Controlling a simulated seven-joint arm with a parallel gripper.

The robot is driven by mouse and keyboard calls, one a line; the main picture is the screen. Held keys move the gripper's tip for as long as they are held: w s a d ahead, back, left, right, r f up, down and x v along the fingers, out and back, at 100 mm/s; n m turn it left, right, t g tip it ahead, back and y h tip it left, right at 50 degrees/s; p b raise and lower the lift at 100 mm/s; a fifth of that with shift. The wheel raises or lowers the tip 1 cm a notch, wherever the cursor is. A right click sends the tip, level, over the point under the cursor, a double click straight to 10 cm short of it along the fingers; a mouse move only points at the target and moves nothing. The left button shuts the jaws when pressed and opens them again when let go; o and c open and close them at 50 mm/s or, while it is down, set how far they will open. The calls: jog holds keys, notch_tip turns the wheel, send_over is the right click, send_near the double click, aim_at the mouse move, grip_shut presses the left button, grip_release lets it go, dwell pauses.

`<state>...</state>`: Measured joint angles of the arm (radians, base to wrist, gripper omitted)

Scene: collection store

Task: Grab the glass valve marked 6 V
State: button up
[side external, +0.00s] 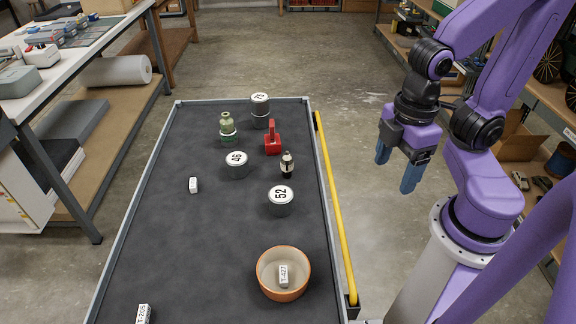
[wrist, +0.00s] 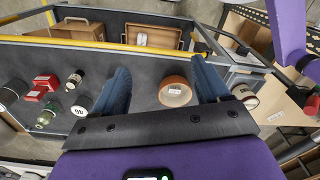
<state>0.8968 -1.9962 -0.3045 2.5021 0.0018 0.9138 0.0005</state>
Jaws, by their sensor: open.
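A small upright valve (side external: 287,164) with a dark base, a pale band and a narrow top stands on the grey trolley top (side external: 200,250), between the red object and the tin marked 52. It also shows in the wrist view (wrist: 75,79), left of my fingers. Its marking is too small to read. My gripper (side external: 397,168) is open and empty, out to the right of the trolley beyond the yellow rail, fingers pointing down. In the wrist view its blue fingers (wrist: 160,67) are spread wide, and the valve is not between them.
Near the valve are a red object (side external: 272,143), a tin marked 52 (side external: 280,201), another tin (side external: 237,165), a tall tin (side external: 260,110) and a green bottle (side external: 227,124). An orange-rimmed bowl (side external: 304,262) holds a tagged block. The yellow rail (side external: 335,205) edges the right side.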

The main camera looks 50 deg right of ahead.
dwell(0.4)
jog(key=shift+c, duration=0.6)
